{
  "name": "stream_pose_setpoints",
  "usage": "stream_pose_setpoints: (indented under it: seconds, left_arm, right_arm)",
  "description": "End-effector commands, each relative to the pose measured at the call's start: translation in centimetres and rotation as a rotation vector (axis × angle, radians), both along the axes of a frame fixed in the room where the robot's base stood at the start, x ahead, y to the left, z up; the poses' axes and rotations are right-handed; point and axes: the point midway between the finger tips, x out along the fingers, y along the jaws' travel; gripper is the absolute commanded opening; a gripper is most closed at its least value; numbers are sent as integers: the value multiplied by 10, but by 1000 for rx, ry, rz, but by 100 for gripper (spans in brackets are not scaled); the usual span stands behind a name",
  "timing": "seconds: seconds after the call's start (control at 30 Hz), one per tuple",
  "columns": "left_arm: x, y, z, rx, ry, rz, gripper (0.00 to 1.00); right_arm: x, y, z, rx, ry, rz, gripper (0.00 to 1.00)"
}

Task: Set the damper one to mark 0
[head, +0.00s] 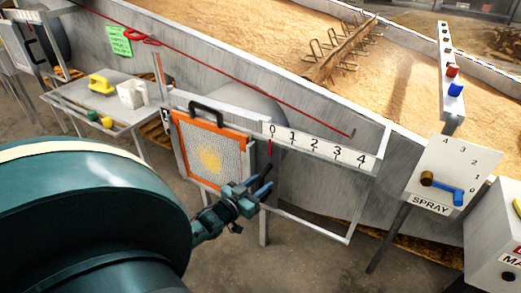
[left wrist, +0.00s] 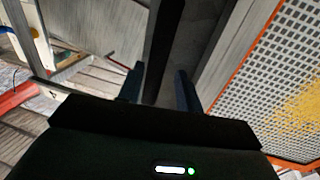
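The white scale plate (head: 325,149) carries the marks 0 to 4 from left to right. A small red pointer (head: 269,147) shows just under the 0. To its left is an orange-framed mesh panel (head: 243,159) with a black handle (head: 206,109) on top; the panel also shows in the left wrist view (left wrist: 262,88). My left gripper (head: 267,181) is at the panel's lower right, below the scale. In the left wrist view its fingers (left wrist: 159,88) are apart, with a dark bar (left wrist: 160,40) running between them; contact cannot be told. My right gripper is out of view.
A spray panel (head: 450,168) with a blue-handled lever stands at right. A small table (head: 75,97) with a yellow tool (head: 101,84) and a white block (head: 132,94) stands at left. The grain trough (head: 225,55) lies behind the scale.

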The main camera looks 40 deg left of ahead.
Motion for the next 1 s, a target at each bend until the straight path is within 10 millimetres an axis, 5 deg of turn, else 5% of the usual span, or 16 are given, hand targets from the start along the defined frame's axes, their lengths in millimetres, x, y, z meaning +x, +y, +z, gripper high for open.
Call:
stream_pose_setpoints:
  seconds: [0.37,0.8,1.0]
  left_arm:
    - [-13,-3,0,-2,3,-4,35]
    - [-105,-6,1,-1,4,-1,35]
    - [-128,-6,1,0,0,-1,35]
  right_arm:
    - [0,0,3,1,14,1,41]
    - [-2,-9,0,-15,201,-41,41]
    - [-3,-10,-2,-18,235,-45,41]
